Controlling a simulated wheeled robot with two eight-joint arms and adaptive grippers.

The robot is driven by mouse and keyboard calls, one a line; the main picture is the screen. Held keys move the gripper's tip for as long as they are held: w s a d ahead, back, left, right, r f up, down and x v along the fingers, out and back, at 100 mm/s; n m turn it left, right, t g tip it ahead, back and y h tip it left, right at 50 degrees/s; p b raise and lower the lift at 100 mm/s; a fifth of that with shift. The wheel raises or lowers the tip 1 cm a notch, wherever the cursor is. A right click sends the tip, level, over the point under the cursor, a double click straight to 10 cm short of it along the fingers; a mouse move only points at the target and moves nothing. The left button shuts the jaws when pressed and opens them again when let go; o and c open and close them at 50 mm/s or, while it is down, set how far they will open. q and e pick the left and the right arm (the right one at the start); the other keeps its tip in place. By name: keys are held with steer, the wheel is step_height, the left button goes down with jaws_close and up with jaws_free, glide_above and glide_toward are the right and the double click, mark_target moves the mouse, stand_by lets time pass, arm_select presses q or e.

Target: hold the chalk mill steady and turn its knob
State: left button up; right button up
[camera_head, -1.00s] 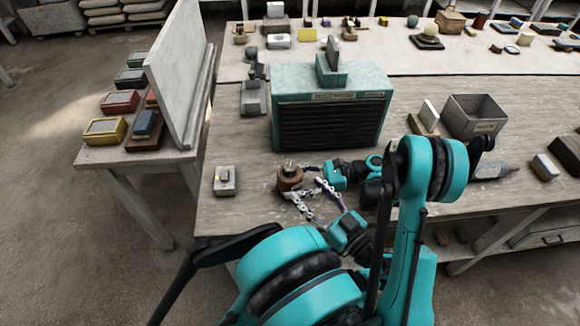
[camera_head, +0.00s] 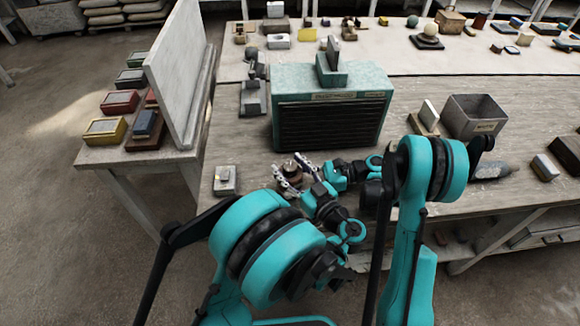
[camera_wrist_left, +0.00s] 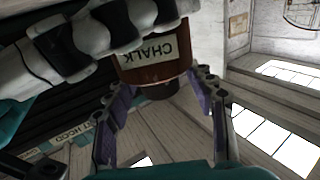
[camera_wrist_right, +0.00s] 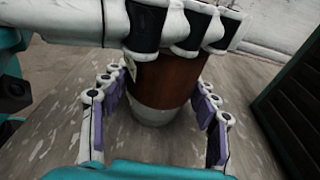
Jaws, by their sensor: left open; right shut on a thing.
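The chalk mill (camera_head: 290,167) stands on the table in front of the teal hood; it is small, brown and round. In the left wrist view its CHALK label (camera_wrist_left: 150,52) is upside down. My left gripper (camera_wrist_left: 158,92) is open, its purple-padded fingers on either side of the mill's dark end, which is the knob as far as I can tell. My right gripper (camera_wrist_right: 157,98) is shut on the mill, its fingers on both sides of the lower body and pale base. White finger segments cross in front of the mill in both wrist views and hide part of it.
The teal hood (camera_head: 330,82) with a dark slatted front stands just behind the mill. A small grey box (camera_head: 225,180) lies left of the mill. A grey open bin (camera_head: 474,115) stands at the right. An upright pale board (camera_head: 177,75) edges the side table.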

mark_target(290, 166)
arm_select(q)
steer(key=c, duration=1.2)
steer(key=m+t+h, duration=0.1)
steer(key=m+h, duration=0.1)
steer(key=h, duration=0.1)
steer(key=shift+a, duration=0.15)
steer(key=shift+m+t+h, duration=0.4)
steer(key=shift+m+h, duration=0.2)
steer(key=shift+h, duration=0.3)
steer(key=o, duration=1.2)
step_height(290, 166, up, 10)
